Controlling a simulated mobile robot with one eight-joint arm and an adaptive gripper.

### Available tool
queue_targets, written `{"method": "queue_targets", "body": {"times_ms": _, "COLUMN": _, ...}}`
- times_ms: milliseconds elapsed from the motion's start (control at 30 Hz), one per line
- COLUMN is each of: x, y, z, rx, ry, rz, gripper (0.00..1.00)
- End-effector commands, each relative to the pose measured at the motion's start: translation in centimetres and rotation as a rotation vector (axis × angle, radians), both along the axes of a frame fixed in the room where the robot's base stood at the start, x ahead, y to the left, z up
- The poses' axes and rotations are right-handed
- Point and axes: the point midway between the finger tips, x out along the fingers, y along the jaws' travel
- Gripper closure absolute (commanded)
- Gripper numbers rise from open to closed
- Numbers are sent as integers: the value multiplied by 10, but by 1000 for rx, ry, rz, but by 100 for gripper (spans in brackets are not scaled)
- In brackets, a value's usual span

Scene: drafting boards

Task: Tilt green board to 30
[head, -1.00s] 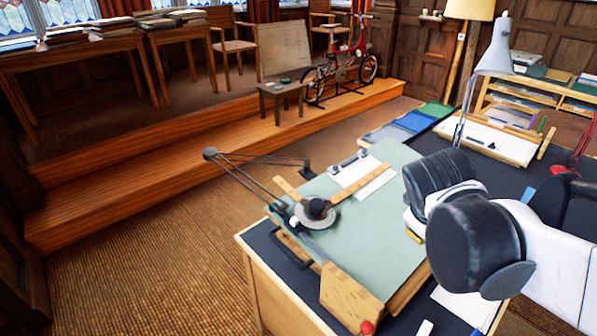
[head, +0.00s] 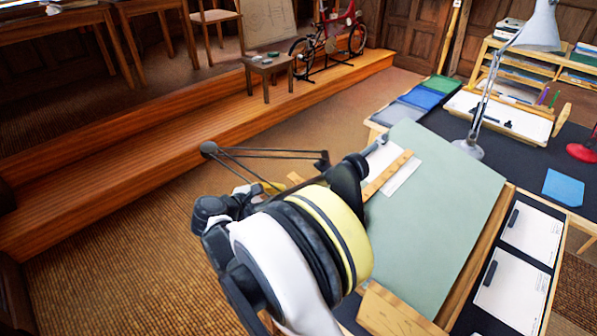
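The green board (head: 440,210) is a pale green drawing board with wooden edges on the dark desk. It looks tilted, but I cannot read its angle. A wooden side piece (head: 392,314) shows at its near edge; no scale is readable on it. A wooden ruler (head: 387,174) and a white sheet (head: 402,174) lie on the board. My arm crosses in front of the board's left part and hides its lower left edge and the drafting head. Dark parts at the arm's end, seemingly my gripper (head: 212,216), are left of the board; the fingers are not clear.
A drafting machine's thin linkage (head: 265,155) reaches out left of the board. A grey lamp (head: 480,110) stands behind it. White sheets in a dark tray (head: 518,262) and a blue folder (head: 563,187) lie to the right. Carpet at left is clear.

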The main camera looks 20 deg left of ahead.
Motion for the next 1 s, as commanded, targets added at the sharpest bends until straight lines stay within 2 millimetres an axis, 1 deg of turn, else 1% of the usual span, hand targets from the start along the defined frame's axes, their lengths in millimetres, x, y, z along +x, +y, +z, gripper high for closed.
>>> {"method": "queue_targets", "body": {"times_ms": 33, "x": -9, "y": 13, "z": -11, "rx": -34, "ry": -10, "rz": 25, "gripper": 100}}
{"method": "queue_targets", "body": {"times_ms": 133, "x": -20, "y": 27, "z": -25, "rx": -88, "ry": -28, "rz": 58, "gripper": 100}}
{"method": "queue_targets", "body": {"times_ms": 233, "x": -26, "y": 34, "z": -31, "rx": -120, "ry": -39, "rz": 73, "gripper": 100}}
{"method": "queue_targets", "body": {"times_ms": 333, "x": -24, "y": 35, "z": -35, "rx": -128, "ry": -41, "rz": 76, "gripper": 100}}
{"method": "queue_targets", "body": {"times_ms": 467, "x": -9, "y": 30, "z": -42, "rx": -128, "ry": -41, "rz": 74, "gripper": 100}}
{"method": "queue_targets", "body": {"times_ms": 800, "x": 56, "y": 11, "z": -66, "rx": -126, "ry": -41, "rz": 74, "gripper": 100}}
{"method": "queue_targets", "body": {"times_ms": 867, "x": 67, "y": 8, "z": -70, "rx": -127, "ry": -40, "rz": 74, "gripper": 100}}
{"method": "queue_targets", "body": {"times_ms": 900, "x": 64, "y": 9, "z": -58, "rx": -127, "ry": -41, "rz": 77, "gripper": 100}}
{"method": "queue_targets", "body": {"times_ms": 1000, "x": 62, "y": 6, "z": -44, "rx": -127, "ry": -40, "rz": 77, "gripper": 100}}
